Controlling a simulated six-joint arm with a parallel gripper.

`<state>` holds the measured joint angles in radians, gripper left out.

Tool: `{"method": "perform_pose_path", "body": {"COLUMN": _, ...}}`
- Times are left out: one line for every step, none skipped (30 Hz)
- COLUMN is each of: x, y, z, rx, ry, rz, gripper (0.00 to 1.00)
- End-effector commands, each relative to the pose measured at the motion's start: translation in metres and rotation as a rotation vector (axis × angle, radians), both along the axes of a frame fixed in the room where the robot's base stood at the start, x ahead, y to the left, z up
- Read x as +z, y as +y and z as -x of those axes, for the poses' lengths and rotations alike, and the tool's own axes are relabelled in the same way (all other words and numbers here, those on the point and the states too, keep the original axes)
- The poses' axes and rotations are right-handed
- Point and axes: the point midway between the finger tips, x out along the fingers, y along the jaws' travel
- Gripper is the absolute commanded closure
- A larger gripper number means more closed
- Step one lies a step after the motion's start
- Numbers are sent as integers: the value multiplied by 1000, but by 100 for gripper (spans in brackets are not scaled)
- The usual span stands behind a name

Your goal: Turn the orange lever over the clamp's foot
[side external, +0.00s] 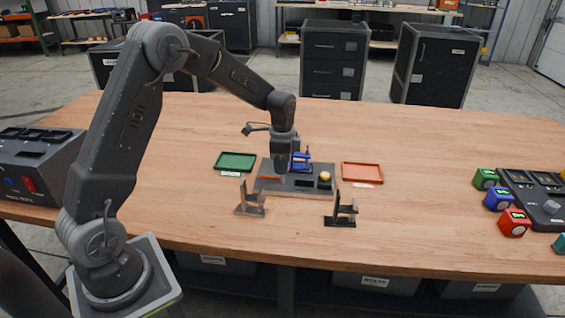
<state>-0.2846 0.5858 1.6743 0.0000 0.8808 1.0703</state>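A small orange lever (267,178) lies at the left part of a dark grey base plate (290,190) in the middle of the table. A blue clamp-like piece (302,161) stands at the back of the plate, just right of my gripper. My gripper (281,170) points straight down over the plate, close to the lever's right end. I cannot tell whether it touches the lever or the plate. Its fingers are too small and dark to show whether they are open or shut. The clamp's foot cannot be made out.
A yellow round part (325,177) is on the plate's right side. A green tray (235,161) lies left and an orange tray (362,173) right. A tan bracket (249,199) and a black bracket (342,212) stand in front. Coloured blocks (498,199) stand far right.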

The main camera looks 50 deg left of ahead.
Motion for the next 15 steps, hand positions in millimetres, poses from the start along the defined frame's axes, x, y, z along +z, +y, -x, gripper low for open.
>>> {"method": "perform_pose_path", "body": {"x": 0, "y": 0, "z": 0, "rx": 0, "ry": 0, "rz": 0, "gripper": 64}}
{"method": "perform_pose_path", "body": {"x": 0, "y": 0, "z": 0, "rx": 0, "ry": 0, "rz": 0, "gripper": 64}}
{"method": "perform_pose_path", "body": {"x": 0, "y": 0, "z": 0, "rx": 0, "ry": 0, "rz": 0, "gripper": 64}}
{"method": "perform_pose_path", "body": {"x": 0, "y": 0, "z": 0, "rx": 0, "ry": 0, "rz": 0, "gripper": 64}}
{"method": "perform_pose_path", "body": {"x": 0, "y": 0, "z": 0, "rx": 0, "ry": 0, "rz": 0, "gripper": 67}}
{"method": "perform_pose_path", "body": {"x": 0, "y": 0, "z": 0, "rx": 0, "ry": 0, "rz": 0, "gripper": 71}}
{"method": "perform_pose_path", "body": {"x": 0, "y": 0, "z": 0, "rx": 0, "ry": 0, "rz": 0, "gripper": 73}}
{"method": "perform_pose_path", "body": {"x": 0, "y": 0, "z": 0, "rx": 0, "ry": 0, "rz": 0, "gripper": 76}}
{"method": "perform_pose_path", "body": {"x": 0, "y": 0, "z": 0, "rx": 0, "ry": 0, "rz": 0, "gripper": 80}}
{"method": "perform_pose_path", "body": {"x": 0, "y": 0, "z": 0, "rx": 0, "ry": 0, "rz": 0, "gripper": 83}}
{"method": "perform_pose_path", "body": {"x": 0, "y": 0, "z": 0, "rx": 0, "ry": 0, "rz": 0, "gripper": 86}}
{"method": "perform_pose_path", "body": {"x": 0, "y": 0, "z": 0, "rx": 0, "ry": 0, "rz": 0, "gripper": 90}}
{"method": "perform_pose_path", "body": {"x": 0, "y": 0, "z": 0, "rx": 0, "ry": 0, "rz": 0, "gripper": 93}}
{"method": "perform_pose_path", "body": {"x": 0, "y": 0, "z": 0, "rx": 0, "ry": 0, "rz": 0, "gripper": 95}}
{"method": "perform_pose_path", "body": {"x": 0, "y": 0, "z": 0, "rx": 0, "ry": 0, "rz": 0, "gripper": 99}}
